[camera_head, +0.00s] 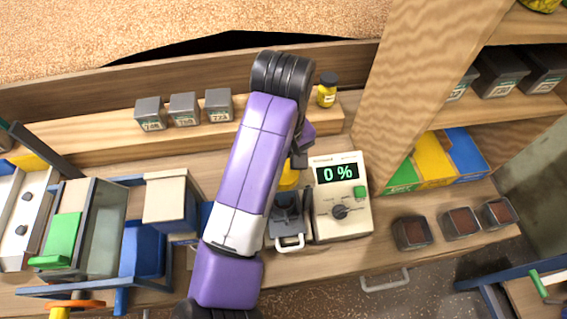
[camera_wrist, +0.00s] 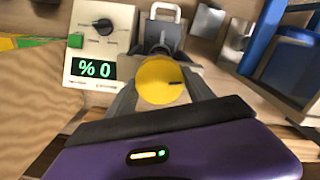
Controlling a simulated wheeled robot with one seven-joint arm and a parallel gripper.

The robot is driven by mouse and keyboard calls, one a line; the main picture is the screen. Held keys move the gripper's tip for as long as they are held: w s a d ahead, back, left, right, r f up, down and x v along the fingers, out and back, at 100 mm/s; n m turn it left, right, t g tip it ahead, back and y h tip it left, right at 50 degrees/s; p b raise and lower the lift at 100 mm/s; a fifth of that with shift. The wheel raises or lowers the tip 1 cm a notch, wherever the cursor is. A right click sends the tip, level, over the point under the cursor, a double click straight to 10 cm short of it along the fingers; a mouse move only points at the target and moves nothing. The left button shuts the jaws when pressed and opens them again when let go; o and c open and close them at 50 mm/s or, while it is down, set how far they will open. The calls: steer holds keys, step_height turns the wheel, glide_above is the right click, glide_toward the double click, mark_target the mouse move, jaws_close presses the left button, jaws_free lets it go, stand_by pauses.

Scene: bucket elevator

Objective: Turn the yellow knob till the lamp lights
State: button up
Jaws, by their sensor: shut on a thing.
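The yellow knob (camera_wrist: 160,80) is a round disc with a dark mark near its right edge in the wrist view. My gripper (camera_wrist: 163,92) is shut on it, one finger on each side. In the head view only part of the yellow knob (camera_head: 289,178) shows beside my arm, above a dark grey fixture (camera_head: 287,212) with a light handle. A cream control box (camera_head: 342,225) right of it has a display (camera_head: 337,173) reading 0 %, a dark dial and a green square (camera_head: 360,191). I cannot tell which part is the lamp.
Several small dark bins (camera_head: 411,233) stand at the bench's right. Grey boxes (camera_head: 185,108) and a yellow-labelled bottle (camera_head: 327,90) stand on the rear ledge. A blue-framed unit (camera_head: 98,240) fills the left side. A wooden upright (camera_head: 395,90) rises behind the control box.

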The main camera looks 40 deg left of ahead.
steer(key=m, duration=0.3)
steer(key=shift+m, duration=0.4)
steer(key=m, duration=0.4)
steer(key=shift+m, duration=0.3)
steer(key=m, duration=0.8)
steer(key=shift+r, duration=0.1)
steer(key=m, duration=0.4)
steer(key=shift+m, duration=0.3)
steer(key=m, duration=0.3)
steer(key=shift+m, duration=0.3)
steer(key=m, duration=0.3)
steer(key=shift+m, duration=2)
